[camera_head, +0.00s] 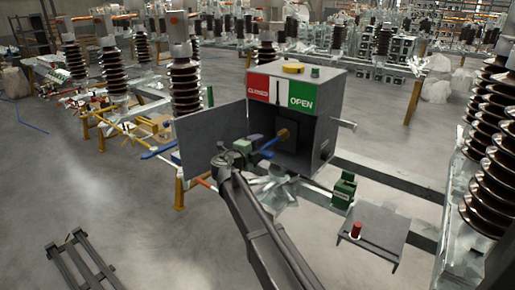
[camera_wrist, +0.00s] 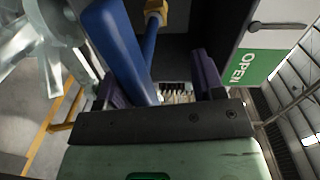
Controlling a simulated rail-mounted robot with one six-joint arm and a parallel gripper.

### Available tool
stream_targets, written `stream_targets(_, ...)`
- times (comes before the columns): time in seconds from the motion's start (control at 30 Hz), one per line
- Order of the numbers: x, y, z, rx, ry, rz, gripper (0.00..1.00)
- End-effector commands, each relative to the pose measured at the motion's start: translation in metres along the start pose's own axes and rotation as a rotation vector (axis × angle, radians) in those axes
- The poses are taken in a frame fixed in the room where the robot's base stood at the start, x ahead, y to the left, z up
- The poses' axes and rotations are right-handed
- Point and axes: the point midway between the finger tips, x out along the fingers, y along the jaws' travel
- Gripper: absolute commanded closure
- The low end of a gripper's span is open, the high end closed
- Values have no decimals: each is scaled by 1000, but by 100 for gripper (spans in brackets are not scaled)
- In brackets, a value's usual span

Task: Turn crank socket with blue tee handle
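The control box (camera_head: 325,130) has its door (camera_head: 210,138) swung open to the left. A brass crank socket (camera_head: 283,134) sits inside and also shows at the top of the wrist view (camera_wrist: 155,10). The blue tee handle (camera_head: 268,145) runs to this socket, and its end appears to meet the brass. In the wrist view its thick blue bar (camera_wrist: 115,45) reaches down between the purple fingers, nearer the left one. My gripper (camera_wrist: 162,85) is open, with a gap to the right finger. In the head view, my gripper (camera_head: 254,139) is at the box opening and partly hides the handle.
A small shelf (camera_head: 375,235) with a red-topped item (camera_head: 356,229) and a green block (camera_head: 344,188) stand right of my arm. Brown insulators (camera_head: 186,85) stand left. Another blue piece (camera_head: 158,150) shows beside the door.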

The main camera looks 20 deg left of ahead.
Motion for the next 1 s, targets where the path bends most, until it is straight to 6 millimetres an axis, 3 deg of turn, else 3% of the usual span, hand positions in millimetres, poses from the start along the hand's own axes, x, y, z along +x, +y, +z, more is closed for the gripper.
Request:
stream_targets(0.27,0,0,0,0,0,0,38)
stream_targets(0.5,0,0,0,0,0,0,8)
stream_targets(0.77,-2,0,0,0,0,1,8)
stream_targets(0.87,-13,0,-1,0,-1,1,8)
stream_targets(1.0,-46,0,-1,0,-3,0,8)
